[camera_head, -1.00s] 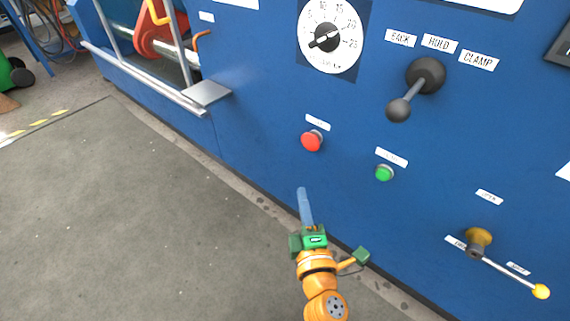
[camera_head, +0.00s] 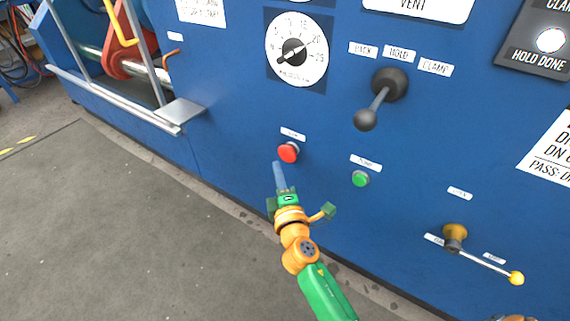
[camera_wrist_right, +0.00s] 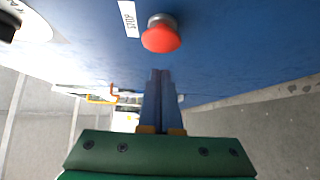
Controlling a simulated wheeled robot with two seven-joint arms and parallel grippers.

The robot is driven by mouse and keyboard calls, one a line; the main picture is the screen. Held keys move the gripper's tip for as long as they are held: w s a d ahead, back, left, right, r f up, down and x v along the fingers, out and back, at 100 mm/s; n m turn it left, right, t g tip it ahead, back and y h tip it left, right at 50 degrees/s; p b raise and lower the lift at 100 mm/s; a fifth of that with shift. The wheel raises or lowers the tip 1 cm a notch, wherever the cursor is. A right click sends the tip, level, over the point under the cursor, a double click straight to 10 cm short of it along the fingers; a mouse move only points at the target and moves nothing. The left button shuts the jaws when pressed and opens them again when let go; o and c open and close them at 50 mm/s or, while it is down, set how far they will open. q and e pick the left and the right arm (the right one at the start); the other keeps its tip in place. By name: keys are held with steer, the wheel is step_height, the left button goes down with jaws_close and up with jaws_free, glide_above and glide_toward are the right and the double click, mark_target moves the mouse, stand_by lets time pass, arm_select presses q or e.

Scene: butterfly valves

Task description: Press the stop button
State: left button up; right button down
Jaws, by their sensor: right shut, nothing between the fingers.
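The red stop button (camera_head: 288,152) sticks out of the blue machine panel under a small white label. It also shows in the right wrist view (camera_wrist_right: 161,36), next to a label that seems to read STOP. My right gripper (camera_head: 278,166) is shut and empty, with its blue-grey fingers pointing up the picture toward the red button. In the right wrist view its fingertips (camera_wrist_right: 161,73) lie just below the button with a small gap in the picture. Whether they touch it cannot be told from the head view. My left gripper is not in view.
A green button (camera_head: 360,179) sits to the right of the red one. A black lever (camera_head: 376,100) and a dial (camera_head: 297,50) are above. A yellow-knobbed valve handle (camera_head: 485,262) is at lower right. A metal ledge (camera_head: 180,110) juts out at left. The floor is clear.

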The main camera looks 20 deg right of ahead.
mark_target(282, 154)
steer(key=shift+w+d, duration=0.45)
steer(key=shift+d, duration=0.2)
steer(key=shift+w+d, duration=0.4)
steer(key=shift+d, duration=0.2)
